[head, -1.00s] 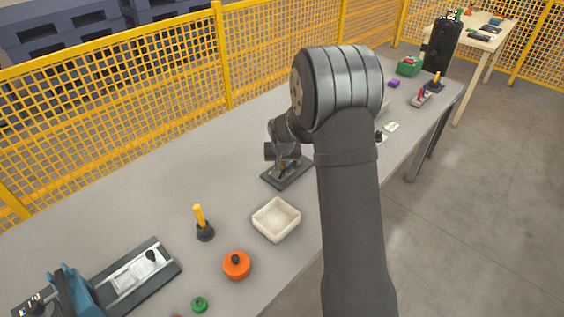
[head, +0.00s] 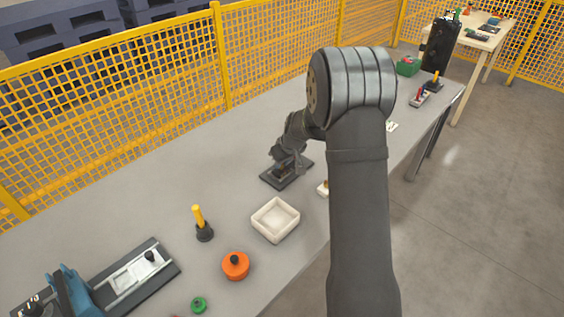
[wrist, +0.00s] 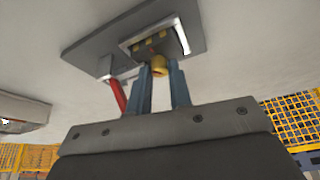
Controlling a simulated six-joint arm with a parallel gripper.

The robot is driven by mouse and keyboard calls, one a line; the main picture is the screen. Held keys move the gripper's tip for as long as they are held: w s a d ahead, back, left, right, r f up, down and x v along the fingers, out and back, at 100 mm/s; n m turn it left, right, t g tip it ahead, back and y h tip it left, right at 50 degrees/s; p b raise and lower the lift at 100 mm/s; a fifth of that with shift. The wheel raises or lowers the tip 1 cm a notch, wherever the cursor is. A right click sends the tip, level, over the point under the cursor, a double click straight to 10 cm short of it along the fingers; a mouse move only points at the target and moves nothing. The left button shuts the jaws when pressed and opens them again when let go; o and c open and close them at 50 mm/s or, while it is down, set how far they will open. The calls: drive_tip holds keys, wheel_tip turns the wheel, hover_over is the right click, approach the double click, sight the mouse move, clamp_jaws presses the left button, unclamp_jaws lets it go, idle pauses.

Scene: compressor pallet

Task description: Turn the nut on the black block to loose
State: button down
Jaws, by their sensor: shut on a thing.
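The black block (wrist: 172,45) sits on a dark grey plate (wrist: 95,50) in the wrist view. The same plate (head: 272,182) lies on the table in the head view, partly covered by my gripper. A yellow brass nut (wrist: 159,65) is at the block's near side. My gripper (wrist: 161,76) has its two blue-grey fingers on either side of the nut, shut on it. A red handle-like part (wrist: 118,96) is just left of the fingers. In the head view my gripper (head: 284,169) is low over the plate, and the nut is too small to make out.
A cream tray (head: 275,220), an orange knob (head: 235,265), a yellow peg on a black base (head: 202,222) and a green knob (head: 199,304) are nearer on the table. A small white object (head: 323,188) is right of the plate. Yellow mesh fence (head: 120,95) stands behind.

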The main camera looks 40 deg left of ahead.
drive_tip(key=shift+n, duration=0.5)
idle(0.3)
drive_tip(key=c, duration=1.3)
unclamp_jaws()
drive_tip(key=v, duration=1.2)
drive_tip(key=shift+w, duration=0.2)
